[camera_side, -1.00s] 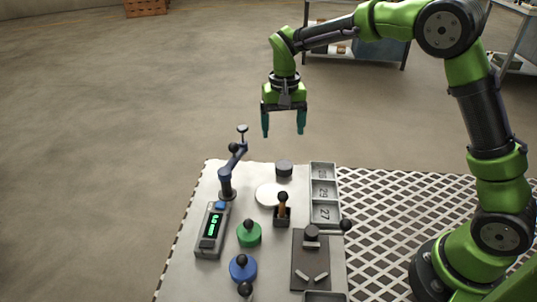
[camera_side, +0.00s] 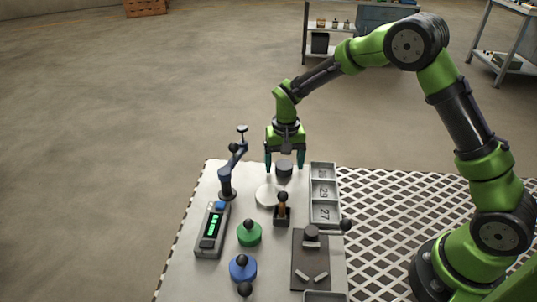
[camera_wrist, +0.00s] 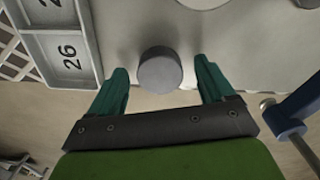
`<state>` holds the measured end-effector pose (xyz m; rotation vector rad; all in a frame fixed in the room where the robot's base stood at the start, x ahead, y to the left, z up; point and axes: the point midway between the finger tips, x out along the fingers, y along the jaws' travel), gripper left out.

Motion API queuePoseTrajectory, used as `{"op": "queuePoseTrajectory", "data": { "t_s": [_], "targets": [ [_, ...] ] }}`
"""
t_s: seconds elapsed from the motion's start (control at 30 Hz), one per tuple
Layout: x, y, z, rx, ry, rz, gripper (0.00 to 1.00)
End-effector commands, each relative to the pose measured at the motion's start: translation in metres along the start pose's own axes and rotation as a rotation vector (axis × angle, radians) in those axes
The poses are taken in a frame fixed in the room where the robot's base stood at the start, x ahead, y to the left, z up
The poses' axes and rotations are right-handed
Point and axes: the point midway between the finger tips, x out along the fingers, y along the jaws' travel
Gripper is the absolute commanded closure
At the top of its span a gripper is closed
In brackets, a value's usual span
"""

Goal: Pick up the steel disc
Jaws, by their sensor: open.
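The steel disc (camera_side: 284,169) is a short dark grey cylinder on the far edge area of the white table. In the wrist view the disc (camera_wrist: 160,71) lies between and just ahead of the fingertips, with gaps on both sides. My gripper (camera_side: 285,168) is open, with teal fingers pointing down on either side of the disc in the side view. The gripper also shows in the wrist view (camera_wrist: 162,72), empty. Whether the fingertips are level with the disc I cannot tell.
A numbered grey tray (camera_side: 312,190) stands close right of the disc. A blue-grey lever post (camera_side: 226,184) stands to the left. A white round plate (camera_side: 268,195) and a wooden-handled tool (camera_side: 282,212) are in front. Green (camera_side: 249,234) and blue (camera_side: 243,268) knobbed weights are nearer.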

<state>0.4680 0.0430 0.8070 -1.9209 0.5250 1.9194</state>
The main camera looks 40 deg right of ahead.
Motion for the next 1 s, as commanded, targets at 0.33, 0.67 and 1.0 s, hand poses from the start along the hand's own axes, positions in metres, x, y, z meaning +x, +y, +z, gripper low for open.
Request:
{"op": "queuePoseTrajectory", "data": {
  "t_s": [0.33, 0.67, 1.0],
  "targets": [
    [-0.0004, 0.0000, 0.0001, 0.000, 0.000, 0.000, 0.52],
    [-0.0014, -0.0003, -0.0005, -0.001, 0.002, -0.001, 0.96],
    [-0.0071, -0.0005, -0.0007, -0.001, 0.002, -0.001, 0.96]
  ]
}}
